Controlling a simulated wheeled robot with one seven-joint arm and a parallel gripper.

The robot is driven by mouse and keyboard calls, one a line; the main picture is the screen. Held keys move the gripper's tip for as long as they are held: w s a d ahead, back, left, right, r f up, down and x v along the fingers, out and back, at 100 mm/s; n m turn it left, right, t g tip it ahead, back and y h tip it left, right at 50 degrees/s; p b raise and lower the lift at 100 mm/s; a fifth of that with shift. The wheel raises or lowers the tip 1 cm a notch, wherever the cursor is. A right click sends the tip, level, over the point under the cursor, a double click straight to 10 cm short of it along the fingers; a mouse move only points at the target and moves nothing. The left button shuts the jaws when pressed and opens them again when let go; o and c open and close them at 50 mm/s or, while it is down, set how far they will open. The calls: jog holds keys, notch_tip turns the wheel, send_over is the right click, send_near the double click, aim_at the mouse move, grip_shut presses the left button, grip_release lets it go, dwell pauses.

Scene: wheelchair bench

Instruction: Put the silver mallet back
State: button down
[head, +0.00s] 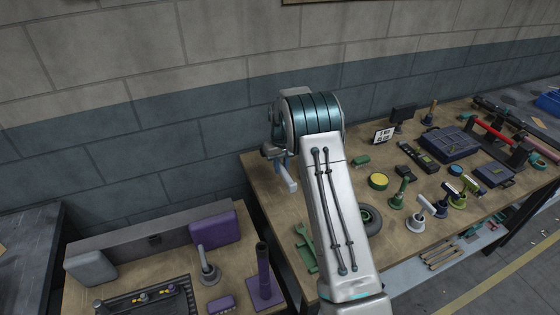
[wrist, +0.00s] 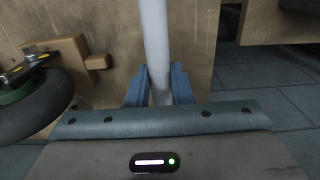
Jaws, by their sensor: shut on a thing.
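My gripper (wrist: 160,92) is shut on a smooth pale silver bar (wrist: 156,45), apparently the handle of the silver mallet. The bar runs upright between the two blue fingers, and its far end leaves the wrist picture at the top. In the head view the pale bar (head: 287,180) shows beside my arm, over the left end of the long workbench (head: 258,178). A dark grey block above it may be the mallet's head, but I cannot tell. My arm hides much of the gripper there.
A black wheel (wrist: 30,105) lies left of the gripper, near a wooden block (wrist: 65,52). Several handled tools on round bases, including a green-handled one (head: 399,193), stand on the bench. A lower left bench holds a grey post on a base (head: 208,268) and a purple post (head: 263,275).

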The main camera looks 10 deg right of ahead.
aim_at(281, 188)
jog(key=shift+a+f+b, duration=0.1)
jog(key=shift+f+b, duration=0.2)
jog(key=shift+f, duration=0.3)
jog(key=shift+f+b, duration=1)
jog(key=shift+f, duration=1.6)
jog(key=shift+f+b, duration=0.4)
jog(key=shift+f, duration=0.1)
jog(key=c, duration=1.2)
grip_release()
jog(key=shift+s, duration=0.1)
notch_tip(281, 188, up, 14)
jog(key=shift+f+b, duration=0.1)
jog(key=shift+b, duration=0.85)
